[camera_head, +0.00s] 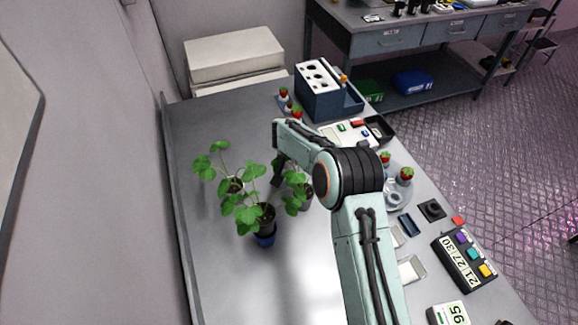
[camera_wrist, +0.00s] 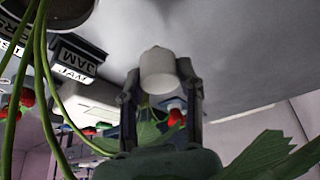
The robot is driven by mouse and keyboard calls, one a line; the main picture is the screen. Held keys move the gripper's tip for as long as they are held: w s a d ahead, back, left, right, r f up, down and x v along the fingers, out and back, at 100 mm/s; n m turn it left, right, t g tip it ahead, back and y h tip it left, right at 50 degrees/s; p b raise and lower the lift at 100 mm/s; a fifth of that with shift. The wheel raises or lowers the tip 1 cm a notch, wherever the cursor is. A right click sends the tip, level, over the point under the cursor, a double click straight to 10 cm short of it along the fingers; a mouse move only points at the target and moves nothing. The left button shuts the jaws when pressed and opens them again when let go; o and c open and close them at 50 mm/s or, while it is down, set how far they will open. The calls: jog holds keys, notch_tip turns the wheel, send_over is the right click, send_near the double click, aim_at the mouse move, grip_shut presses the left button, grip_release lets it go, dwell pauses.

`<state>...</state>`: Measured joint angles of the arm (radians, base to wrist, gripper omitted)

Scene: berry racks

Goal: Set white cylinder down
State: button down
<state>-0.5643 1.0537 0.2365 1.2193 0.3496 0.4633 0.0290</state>
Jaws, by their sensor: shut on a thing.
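The white cylinder (camera_wrist: 158,72) is between the two fingers of my gripper (camera_wrist: 159,82) in the wrist view. My gripper is shut on it, with a finger on each side. In the head view my gripper (camera_head: 277,178) hangs low over the grey table (camera_head: 205,285), beside the leafy plants. I cannot make out the cylinder there, as leaves and my arm are in the way. Whether the cylinder touches the table is not clear.
Potted strawberry plants (camera_head: 264,222) stand close to my gripper, and leaves (camera_wrist: 270,155) cross the wrist view. A blue rack with a white holed top (camera_head: 318,78) stands at the far end. Small trays and devices (camera_head: 465,258) line the right edge. The table's near left is clear.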

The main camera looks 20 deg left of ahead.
aim_at(289, 166)
jog(key=shift+w+a+f, duration=0.15)
jog(key=shift+f, duration=1.7)
jog(key=shift+f, duration=0.15)
jog(key=c, duration=0.7)
grip_release()
jog(key=shift+r, duration=0.45)
jog(key=v, duration=1.1)
jog(key=shift+r, duration=0.2)
